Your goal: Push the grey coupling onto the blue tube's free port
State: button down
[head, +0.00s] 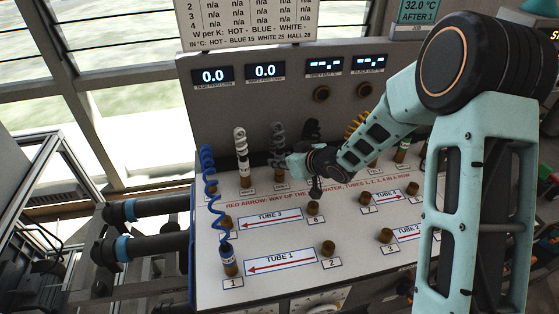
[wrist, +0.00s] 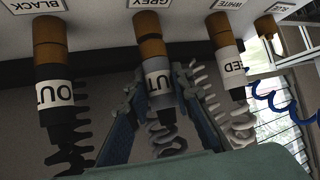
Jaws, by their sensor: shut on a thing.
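The grey coupling (wrist: 159,84), a short collar with a white band marked "UT", sits on the brown peg below the GREY label in the wrist view. My gripper (wrist: 160,92) is shut on it, one finger on each side. In the head view my gripper (head: 292,166) covers the coupling; its grey coil (head: 278,138) rises behind. The blue hose's coupling (head: 229,262) stands on port 1, at the left end of the TUBE 1 label (head: 281,261). Port 2 (head: 328,248), a bare brown stub, stands at that label's right end.
The white coupling (wrist: 225,64) and black coupling (wrist: 56,92) sit on pegs either side of the grey one. Bare stubs 6 (head: 313,208) and 3 (head: 385,236) stand near port 2. The blue coil (head: 210,180) rises at the panel's left edge.

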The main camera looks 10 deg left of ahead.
aim_at(280, 154)
notch_tip(280, 154, up, 6)
jog(key=p, duration=0.5)
jog(key=shift+r, duration=0.2)
jog(key=shift+f, duration=0.1)
